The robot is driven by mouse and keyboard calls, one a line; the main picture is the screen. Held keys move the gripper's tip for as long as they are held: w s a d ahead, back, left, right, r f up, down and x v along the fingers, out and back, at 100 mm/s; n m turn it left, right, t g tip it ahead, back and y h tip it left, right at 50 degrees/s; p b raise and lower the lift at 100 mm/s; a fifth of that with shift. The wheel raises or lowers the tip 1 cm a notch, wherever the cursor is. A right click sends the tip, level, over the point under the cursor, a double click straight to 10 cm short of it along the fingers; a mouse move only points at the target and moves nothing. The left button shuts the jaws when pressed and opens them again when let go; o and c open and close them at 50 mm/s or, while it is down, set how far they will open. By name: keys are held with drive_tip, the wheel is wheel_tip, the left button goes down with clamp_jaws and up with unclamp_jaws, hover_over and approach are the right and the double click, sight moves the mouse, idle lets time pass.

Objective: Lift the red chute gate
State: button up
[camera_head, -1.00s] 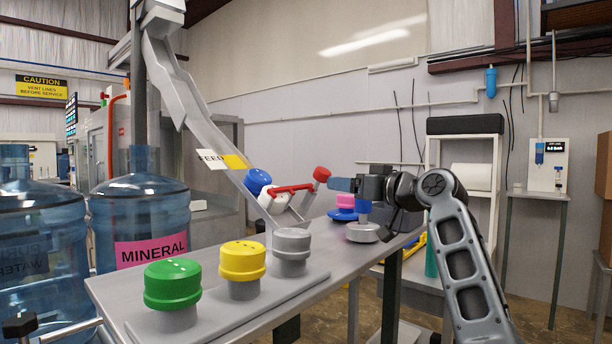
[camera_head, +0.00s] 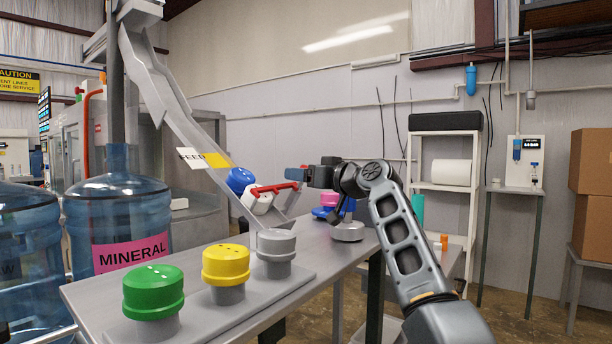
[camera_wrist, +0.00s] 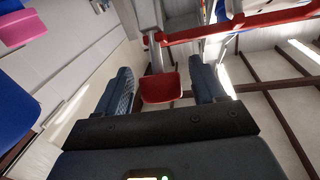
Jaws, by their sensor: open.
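The red chute gate (camera_head: 272,188) is a red bar across the lower end of the grey feed chute (camera_head: 185,110), with a red knob at its right end. In the wrist view the red bar (camera_wrist: 225,30) runs across the top and the knob (camera_wrist: 161,87) sits between my fingers. My gripper (camera_wrist: 164,88) is open, with one finger on each side of the knob; I cannot tell whether either touches it. In the head view my gripper (camera_head: 299,174) covers most of the knob. A blue cap (camera_head: 241,180) and a white cap (camera_head: 258,202) rest behind the gate.
Green (camera_head: 153,292), yellow (camera_head: 226,265) and grey (camera_head: 276,245) caps stand along the front of the grey table (camera_head: 205,318). Pink and blue caps (camera_head: 329,201) stand beyond, below my gripper. A mineral water jug (camera_head: 118,215) stands at left.

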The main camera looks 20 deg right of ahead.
drive_tip(key=shift+c, duration=0.2)
clamp_jaws()
idle(0.4)
